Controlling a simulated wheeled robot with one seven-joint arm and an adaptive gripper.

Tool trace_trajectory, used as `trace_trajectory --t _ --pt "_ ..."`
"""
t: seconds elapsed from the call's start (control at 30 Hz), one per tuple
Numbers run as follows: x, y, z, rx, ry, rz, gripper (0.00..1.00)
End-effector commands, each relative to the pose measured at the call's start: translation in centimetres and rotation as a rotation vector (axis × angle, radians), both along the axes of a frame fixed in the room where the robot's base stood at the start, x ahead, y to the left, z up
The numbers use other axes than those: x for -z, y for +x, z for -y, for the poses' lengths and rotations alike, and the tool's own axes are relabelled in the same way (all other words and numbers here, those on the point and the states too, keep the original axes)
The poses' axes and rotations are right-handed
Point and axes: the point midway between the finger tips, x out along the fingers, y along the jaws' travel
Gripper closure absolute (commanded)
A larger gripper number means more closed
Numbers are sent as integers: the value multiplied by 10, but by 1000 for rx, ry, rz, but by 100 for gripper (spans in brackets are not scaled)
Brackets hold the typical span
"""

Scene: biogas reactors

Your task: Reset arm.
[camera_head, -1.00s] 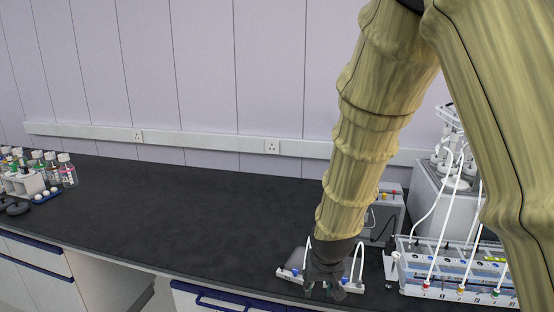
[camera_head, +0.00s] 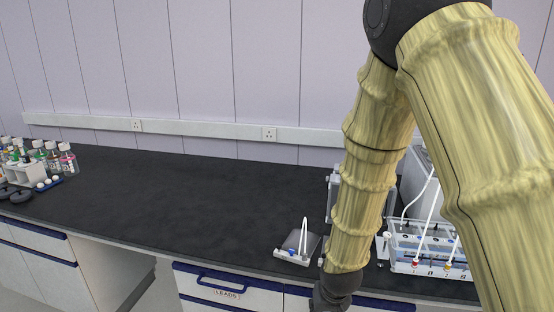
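My arm comes down from the top right in a yellowish, ribbed cover. My gripper (camera_head: 332,300) is at the bottom edge of the picture, in front of the bench's front edge. Only its dark upper part shows; its fingertips are cut off or hidden, so I cannot tell whether it is open or holds anything. A small grey-and-white device (camera_head: 297,245) with a blue knob and a white upright loop lies on the bench just left of the arm.
A rack of reactors with white tubes (camera_head: 425,245) stands at the right, partly behind my arm. Bottles and a rack (camera_head: 40,165) stand at the far left. The middle of the black bench (camera_head: 180,195) is clear. A drawer labelled LEADS (camera_head: 226,294) is below the front edge.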

Motion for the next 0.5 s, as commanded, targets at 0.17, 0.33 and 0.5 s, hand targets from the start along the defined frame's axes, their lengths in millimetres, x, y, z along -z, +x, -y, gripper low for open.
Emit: trace_trajectory --t 0.17,0.33,0.5 --pt "60 -39 18 10 9 -57 61" --pt "110 -81 33 17 14 -104 61" --pt "153 -127 49 26 14 -151 61"
